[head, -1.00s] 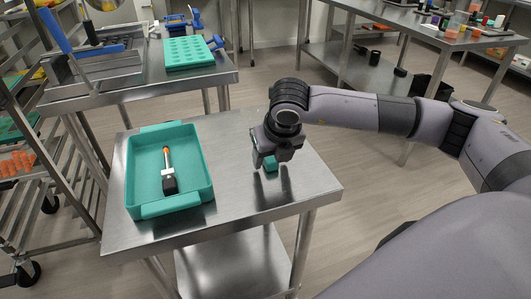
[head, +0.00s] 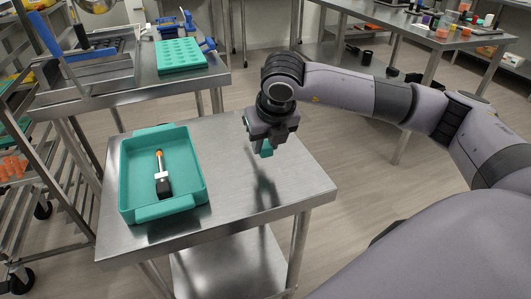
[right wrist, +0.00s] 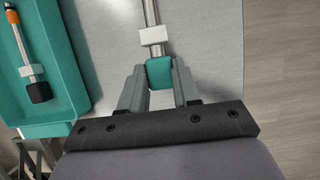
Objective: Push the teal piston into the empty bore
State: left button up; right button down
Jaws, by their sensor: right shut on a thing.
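My right gripper (head: 263,143) is above the right part of the near steel table. It is shut on the teal piston, whose teal end (head: 266,150) shows below the fingers. In the right wrist view the teal end (right wrist: 160,74) sits between both fingertips (right wrist: 161,68), with a white block (right wrist: 153,36) and a metal rod (right wrist: 151,12) extending beyond it. My left gripper is not in view. I cannot make out the empty bore in these frames.
A teal tray (head: 127,180) on the near table holds a piston with a black end (head: 164,188) and an orange tip. A back-left table carries metal equipment with a blue handle (head: 56,35) and a teal mould (head: 181,57). The near table's middle is clear.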

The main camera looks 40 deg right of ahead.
notch_tip(320, 180, up, 16)
jog(key=shift+f+p, duration=0.25)
jog(key=shift+p, duration=0.15)
